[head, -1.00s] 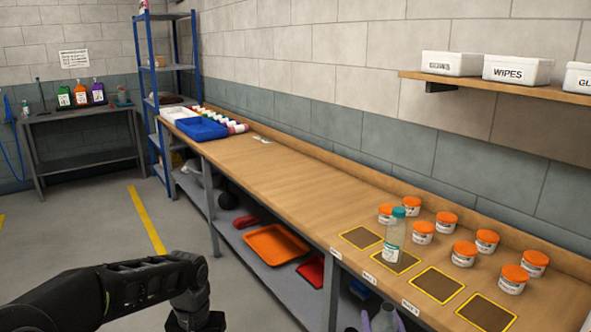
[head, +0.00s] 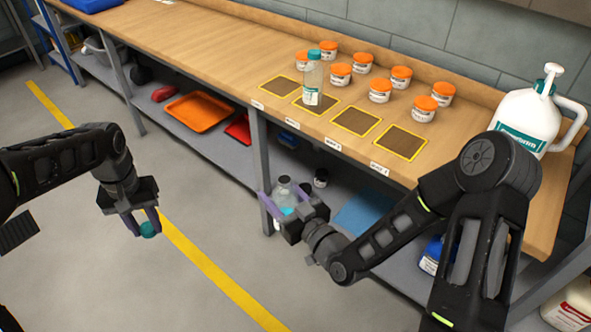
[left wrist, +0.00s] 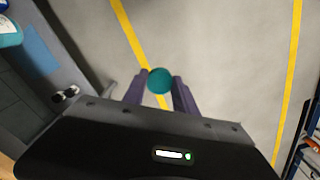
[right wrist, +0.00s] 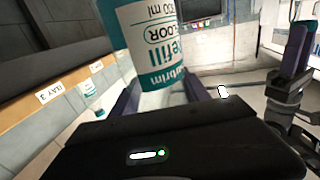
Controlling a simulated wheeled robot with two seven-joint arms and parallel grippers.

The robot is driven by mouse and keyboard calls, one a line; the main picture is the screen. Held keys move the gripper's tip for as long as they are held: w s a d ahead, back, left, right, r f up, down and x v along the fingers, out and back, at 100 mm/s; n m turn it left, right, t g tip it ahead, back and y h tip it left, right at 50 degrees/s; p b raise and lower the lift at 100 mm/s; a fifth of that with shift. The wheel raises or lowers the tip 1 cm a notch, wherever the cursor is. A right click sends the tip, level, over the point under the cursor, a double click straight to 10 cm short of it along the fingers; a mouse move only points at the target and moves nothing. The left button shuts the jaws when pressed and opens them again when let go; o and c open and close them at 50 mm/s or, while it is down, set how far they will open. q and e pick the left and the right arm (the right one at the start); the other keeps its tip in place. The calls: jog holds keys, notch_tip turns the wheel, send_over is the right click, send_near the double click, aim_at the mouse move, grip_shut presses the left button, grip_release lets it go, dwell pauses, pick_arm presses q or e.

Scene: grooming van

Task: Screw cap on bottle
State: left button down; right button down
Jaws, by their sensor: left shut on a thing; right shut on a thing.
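My left gripper (head: 146,222) is shut on a small round teal cap (head: 148,230), over the floor left of the bench. The cap also shows between the purple fingers in the left wrist view (left wrist: 159,81). My right gripper (head: 284,207) is shut on a clear bottle (head: 285,186) in front of the bench edge. The bottle looks upright, with no teal cap visible on its top. Cap and bottle are well apart.
A similar bottle with a teal cap (head: 313,78) stands on a yellow-edged mat on the bench (head: 215,60). Several orange-lidded jars (head: 380,90) stand behind. A white pump jug (head: 528,115) is at right. An orange tray (head: 200,112) lies on the lower shelf.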

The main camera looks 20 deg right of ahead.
jog(key=s+a+f+n+g+y, duration=0.2)
jog(key=s+a+f+n+y, duration=0.1)
jog(key=a, duration=0.3)
jog(key=shift+s+a+n+g+y, duration=0.3)
jog(key=shift+s+a+g+y, duration=0.1)
jog(key=shift+s+y, duration=0.5)
pick_arm(q)
jog(key=s+d+r+m, duration=0.1)
jog(key=d+r, duration=0.3)
jog(key=d, duration=0.4)
jog(key=s+d+r+m, duration=0.2)
jog(key=d+r, duration=0.2)
jog(key=d, duration=0.5)
jog(key=s+d+r+m, duration=0.1)
jog(key=d+r, duration=0.3)
jog(key=d, duration=0.5)
jog(key=shift+s+r, duration=0.35)
jog(key=shift+a+f, duration=0.1)
